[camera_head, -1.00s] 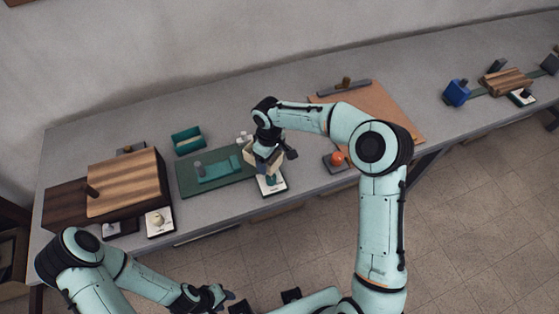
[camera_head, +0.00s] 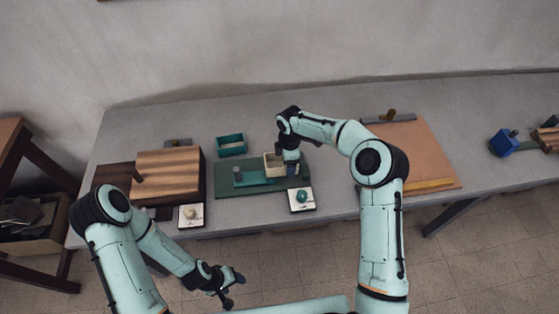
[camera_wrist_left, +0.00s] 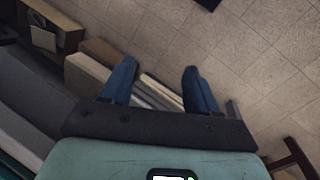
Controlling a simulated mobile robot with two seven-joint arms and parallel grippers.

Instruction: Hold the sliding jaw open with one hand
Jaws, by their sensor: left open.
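A dark green baseplate (camera_head: 227,190) lies on the grey bench, carrying a teal sliding piece (camera_head: 256,181) with a grey round knob (camera_head: 239,172). A small cream open box (camera_head: 271,166) sits at the plate's right part. I cannot tell for sure which part is the sliding jaw. My right gripper (camera_head: 291,170) points down at the right side of the cream box. Its fingers are mostly hidden by its wrist, so contact and opening are unclear. My left gripper (camera_head: 234,289) is open and empty in front of the bench; its spread blue fingers show in the left wrist view (camera_wrist_left: 160,66).
A striped wooden block (camera_head: 168,175) stands left of the plate, with a white card (camera_head: 191,223) before it. Another card with a teal knob (camera_head: 301,199) lies at the front edge. A teal tray (camera_head: 231,146) is behind. A tan board (camera_head: 415,150) lies right.

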